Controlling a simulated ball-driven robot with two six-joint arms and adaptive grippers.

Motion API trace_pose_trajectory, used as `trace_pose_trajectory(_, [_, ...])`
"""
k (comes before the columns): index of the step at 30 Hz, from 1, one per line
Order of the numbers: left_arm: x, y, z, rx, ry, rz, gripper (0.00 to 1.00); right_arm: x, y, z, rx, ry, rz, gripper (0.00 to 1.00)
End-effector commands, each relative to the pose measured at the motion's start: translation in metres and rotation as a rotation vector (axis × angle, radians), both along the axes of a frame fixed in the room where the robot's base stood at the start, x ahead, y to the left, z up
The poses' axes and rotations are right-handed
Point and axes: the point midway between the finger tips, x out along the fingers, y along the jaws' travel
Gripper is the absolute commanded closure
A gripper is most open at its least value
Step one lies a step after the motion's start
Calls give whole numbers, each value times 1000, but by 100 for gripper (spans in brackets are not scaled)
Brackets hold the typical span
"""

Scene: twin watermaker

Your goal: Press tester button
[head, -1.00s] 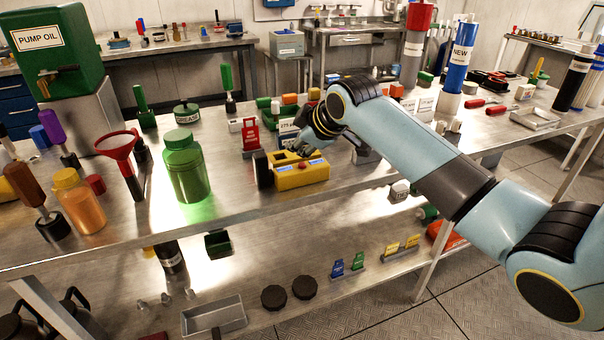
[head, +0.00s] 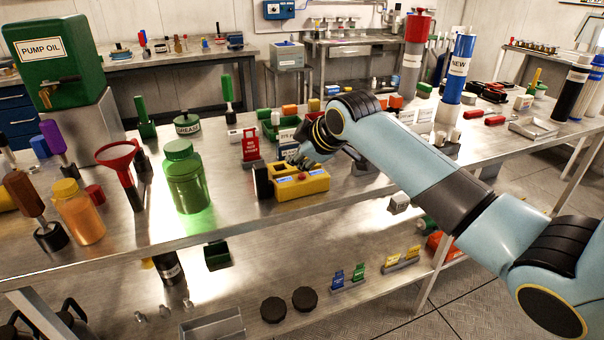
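The tester is a yellow box (head: 312,187) lying on the metal bench, with a small red button (head: 302,176) and a blue display on its top. A black round part stands at its left end. My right gripper (head: 299,161) points down just above and behind the tester's top, close to the red button. Its fingers are small, dark and partly hidden by the wrist, so I cannot tell whether they are open or shut, or whether they touch the tester. My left gripper is not in view.
A red tag stand (head: 251,146) and small labelled blocks stand behind the tester. A green jar (head: 187,180) and red funnel (head: 117,153) stand to the left. Bare bench top lies in front of the tester. A lower shelf holds two black caps (head: 274,309).

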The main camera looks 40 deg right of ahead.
Motion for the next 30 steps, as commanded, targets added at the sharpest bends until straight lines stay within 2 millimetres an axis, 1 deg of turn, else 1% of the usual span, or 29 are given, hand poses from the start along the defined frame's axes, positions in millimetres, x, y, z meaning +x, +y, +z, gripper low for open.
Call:
trace_pose_trajectory(13, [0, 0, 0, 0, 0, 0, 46, 0, 0, 0, 0, 0, 0, 100])
trace_pose_trajectory(21, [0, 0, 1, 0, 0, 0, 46, 0, 0, -8, 0, 0, 0, 100])
trace_pose_trajectory(30, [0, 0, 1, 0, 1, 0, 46, 0, 0, -9, 0, 0, 0, 100])
